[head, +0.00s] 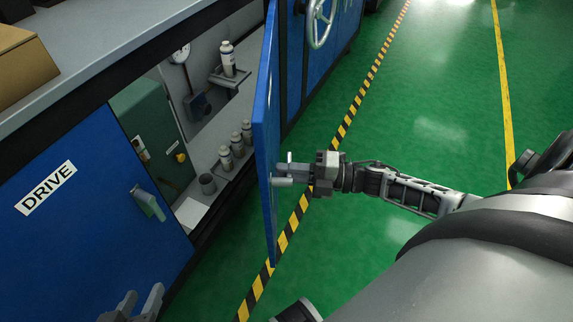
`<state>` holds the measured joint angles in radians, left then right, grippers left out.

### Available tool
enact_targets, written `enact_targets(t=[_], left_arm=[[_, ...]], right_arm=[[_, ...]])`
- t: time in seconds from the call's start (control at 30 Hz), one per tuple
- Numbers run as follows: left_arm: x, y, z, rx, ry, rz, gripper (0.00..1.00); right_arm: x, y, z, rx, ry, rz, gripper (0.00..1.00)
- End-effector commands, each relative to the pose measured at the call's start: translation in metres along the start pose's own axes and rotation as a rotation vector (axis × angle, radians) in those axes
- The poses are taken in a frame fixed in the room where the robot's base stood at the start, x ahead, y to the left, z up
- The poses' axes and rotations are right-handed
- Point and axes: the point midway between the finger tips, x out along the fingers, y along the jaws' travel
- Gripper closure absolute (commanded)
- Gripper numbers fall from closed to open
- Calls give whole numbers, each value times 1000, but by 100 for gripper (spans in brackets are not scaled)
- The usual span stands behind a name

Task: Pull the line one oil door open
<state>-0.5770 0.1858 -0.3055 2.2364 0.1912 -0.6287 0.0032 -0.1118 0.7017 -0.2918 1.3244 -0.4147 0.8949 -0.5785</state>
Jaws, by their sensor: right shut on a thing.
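The blue oil door (266,130) stands swung open, almost edge-on to me, at the right of a lit cabinet opening. My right gripper (290,172) is shut on the door's handle (281,182) on the outer face. Its fingers cover part of the handle. My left gripper (133,304) shows only its fingertips at the bottom edge, apart, with nothing visible between them, in front of the blue DRIVE panel.
Green floor lies clear beyond the striped line (343,130).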

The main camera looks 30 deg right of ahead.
Motion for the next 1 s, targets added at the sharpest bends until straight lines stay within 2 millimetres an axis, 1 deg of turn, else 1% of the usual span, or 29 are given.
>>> enact_targets(t=[0.1, 0.13, 0.17, 0.2, 0.6, 0.73, 0.87, 1.0], left_arm=[[0, -1, 1, 3, -2, -2, 64], [0, -1, 1, 3, -2, -2, 64], [0, -2, 1, 3, -2, -3, 64], [0, -2, 1, 3, -2, -3, 64], [0, -3, -2, 5, 3, -6, 64], [0, -3, -3, 3, 5, -6, 64], [0, -2, -4, -1, 1, -7, 64], [0, -2, -4, -5, -7, -9, 64]], right_arm=[[-1, 1, 2, -1, -7, 2, 100], [-1, 1, 2, -1, -7, 2, 83], [-1, 1, 2, -1, -8, 2, 74], [-1, 1, 2, -1, -7, 2, 64], [-1, 0, 0, -1, -3, 1, 64], [-6, 0, 0, 0, -4, -1, 64], [-25, 0, 0, 1, -5, -3, 64], [-58, 0, 0, 1, -5, -5, 64]])
